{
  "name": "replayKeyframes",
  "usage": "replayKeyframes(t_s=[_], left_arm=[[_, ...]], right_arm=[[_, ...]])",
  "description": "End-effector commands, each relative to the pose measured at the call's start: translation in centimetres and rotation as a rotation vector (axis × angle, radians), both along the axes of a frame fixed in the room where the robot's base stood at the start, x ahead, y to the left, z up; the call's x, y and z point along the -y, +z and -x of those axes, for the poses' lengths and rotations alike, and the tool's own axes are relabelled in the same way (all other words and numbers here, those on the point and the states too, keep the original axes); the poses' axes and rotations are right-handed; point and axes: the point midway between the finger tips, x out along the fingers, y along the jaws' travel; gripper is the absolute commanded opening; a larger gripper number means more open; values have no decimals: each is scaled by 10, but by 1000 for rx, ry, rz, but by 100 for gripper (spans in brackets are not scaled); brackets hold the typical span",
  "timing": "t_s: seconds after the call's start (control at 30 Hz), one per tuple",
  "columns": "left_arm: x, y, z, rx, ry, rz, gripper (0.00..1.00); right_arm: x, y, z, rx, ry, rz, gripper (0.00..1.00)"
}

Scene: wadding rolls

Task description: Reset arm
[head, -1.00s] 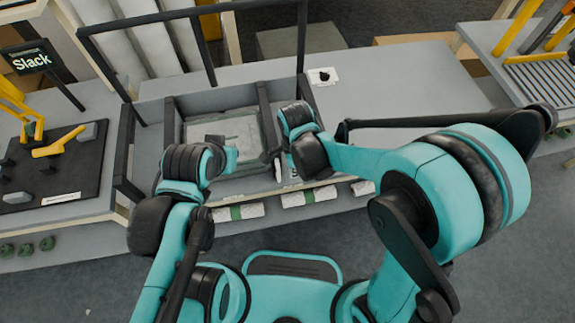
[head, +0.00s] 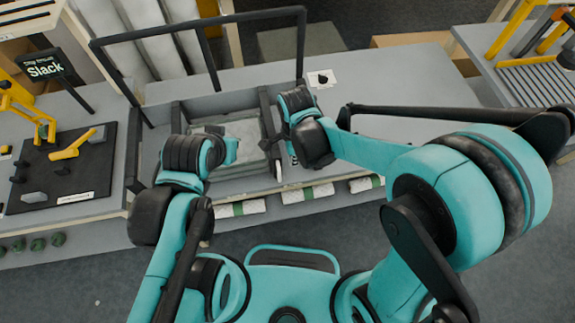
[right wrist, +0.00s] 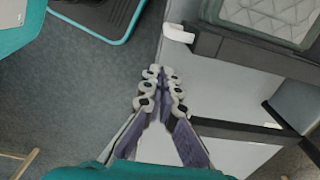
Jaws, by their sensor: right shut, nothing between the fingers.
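My right gripper (right wrist: 160,88) shows in the right wrist view with its fingers shut together and nothing between them. It is over the floor and the bench edge, beside the grey tray frame. In the head view my right arm bends in from the right and its wrist is at the right side of the tray; the fingers are mostly hidden there. My left arm comes in from the lower left, its wrist over the left part of the tray. The left fingers are hidden behind it. A quilted pale pad (head: 243,132) lies in the grey tray (head: 225,98); it also shows in the right wrist view (right wrist: 265,18).
A black frame (head: 200,32) stands around the tray. Several white rolls with green bands (head: 308,193) lie along the bench front.

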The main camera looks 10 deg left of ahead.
Motion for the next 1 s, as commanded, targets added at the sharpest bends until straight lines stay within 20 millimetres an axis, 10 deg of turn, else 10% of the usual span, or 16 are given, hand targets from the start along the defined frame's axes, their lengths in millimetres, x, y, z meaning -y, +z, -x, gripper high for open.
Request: replayKeyframes(t_s=[0.53,1.0], left_arm=[[0,-4,0,0,0,0,0],[0,-28,0,0,0,0,0]], right_arm=[[16,11,-3,36,73,-17,0],[153,83,18,427,837,121,0]])
